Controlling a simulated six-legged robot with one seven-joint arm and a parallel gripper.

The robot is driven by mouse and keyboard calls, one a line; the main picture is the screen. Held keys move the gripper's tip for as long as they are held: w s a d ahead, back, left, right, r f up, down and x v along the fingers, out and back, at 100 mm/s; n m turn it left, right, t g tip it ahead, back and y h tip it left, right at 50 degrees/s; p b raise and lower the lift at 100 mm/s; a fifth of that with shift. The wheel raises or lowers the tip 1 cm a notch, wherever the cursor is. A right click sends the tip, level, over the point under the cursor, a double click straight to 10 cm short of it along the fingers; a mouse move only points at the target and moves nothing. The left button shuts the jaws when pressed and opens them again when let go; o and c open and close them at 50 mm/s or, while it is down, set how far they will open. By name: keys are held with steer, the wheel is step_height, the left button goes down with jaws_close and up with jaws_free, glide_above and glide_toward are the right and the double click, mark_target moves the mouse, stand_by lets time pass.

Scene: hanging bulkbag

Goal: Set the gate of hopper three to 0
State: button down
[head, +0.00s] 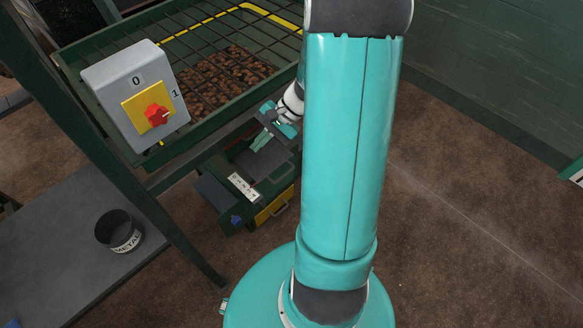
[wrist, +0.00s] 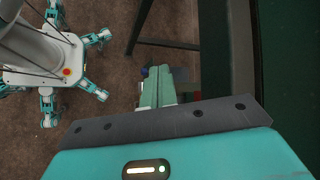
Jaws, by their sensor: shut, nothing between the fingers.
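A dark green hopper unit (head: 222,205) stands low beneath the grated bin, with a white marked strip (head: 243,187) on its upper face. The marks on the strip are too small to read, and I cannot tell which hopper this is or where its gate is set. My gripper (head: 262,141) is over the back part of this unit, partly behind my arm in the head view. In the wrist view my gripper's teal fingers (wrist: 157,84) are together, with nothing between them. A small blue part (head: 236,219) shows at the unit's front left.
A grey switch box (head: 117,77) with a red knob (head: 157,115), marked 0 and 1, is at upper left. The grated bin (head: 262,28) holds brown lumps. A bucket (head: 118,230) labelled METAL stands on a grey platform (head: 45,235). Floor at right is clear.

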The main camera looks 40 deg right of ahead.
steer(key=s+d+f+m+t+h, duration=0.4)
steer(key=f+m, duration=0.3)
steer(key=f, duration=0.4)
steer(key=s+d+f+m+t+h, duration=0.1)
steer(key=s+d+f+m+t, duration=0.3)
steer(key=d+f+m, duration=0.55)
steer(key=s+d+f+m+t+h, duration=0.3)
steer(key=s+f+m+t, duration=0.15)
steer(key=f, duration=0.85)
glide_toward(277, 160)
steer(key=s+f, duration=0.1)
steer(key=shift+s+f+m, duration=0.2)
steer(key=shift+f+m, duration=0.05)
steer(key=shift+m, duration=0.15)
steer(key=x, duration=0.3)
steer(key=r+x, duration=0.1)
steer(key=x, duration=0.5)
steer(key=shift+w+r, duration=0.25)
steer(key=shift+r, duration=0.1)
steer(key=shift+w+r, duration=0.15)
steer(key=shift+w, duration=0.15)
